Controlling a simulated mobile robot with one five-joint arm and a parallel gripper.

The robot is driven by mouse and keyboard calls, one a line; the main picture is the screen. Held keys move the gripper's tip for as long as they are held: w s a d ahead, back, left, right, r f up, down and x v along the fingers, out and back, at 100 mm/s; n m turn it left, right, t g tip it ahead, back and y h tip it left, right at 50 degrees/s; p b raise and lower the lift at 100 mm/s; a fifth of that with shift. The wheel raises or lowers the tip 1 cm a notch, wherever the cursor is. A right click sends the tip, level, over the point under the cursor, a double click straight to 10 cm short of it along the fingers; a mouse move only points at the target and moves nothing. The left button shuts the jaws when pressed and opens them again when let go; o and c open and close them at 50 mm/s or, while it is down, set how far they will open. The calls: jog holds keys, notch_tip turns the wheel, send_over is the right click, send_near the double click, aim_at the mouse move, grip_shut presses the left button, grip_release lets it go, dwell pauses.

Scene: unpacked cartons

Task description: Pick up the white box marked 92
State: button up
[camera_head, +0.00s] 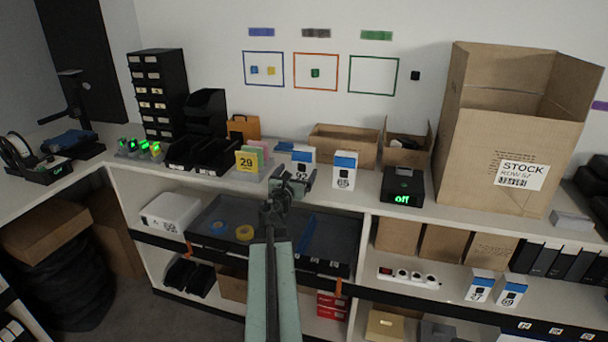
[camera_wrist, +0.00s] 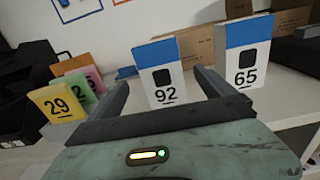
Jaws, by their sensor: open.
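The white box marked 92 (camera_wrist: 163,80) has a blue top band and a dark square on its front. It stands upright on the counter, ahead of my gripper and between the lines of its two fingers in the wrist view. In the head view the box (camera_head: 303,157) is partly hidden behind my gripper (camera_head: 293,182). My gripper (camera_wrist: 164,92) is open and empty, with one finger left of the box and the other to its right. I cannot tell how far the fingertips are from the box.
A similar box marked 65 (camera_wrist: 246,55) stands close on the right, near the right finger. Yellow card 29 (camera_wrist: 57,102) with pink and green ones stands left. Cardboard trays (camera_head: 343,143) are behind. A black device reading "off" (camera_head: 402,186) sits further right.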

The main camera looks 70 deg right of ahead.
aim_at(302, 165)
jog(key=shift+s+d+r, duration=0.1)
jog(key=shift+d, duration=0.15)
jog(key=d, duration=0.7)
jog(key=shift+w+d, duration=0.3)
jog(key=shift+w, duration=0.05)
jog(key=shift+a, duration=0.1)
jog(key=c, duration=1.7)
notch_tip(302, 165, up, 10)
jog(key=p, duration=1)
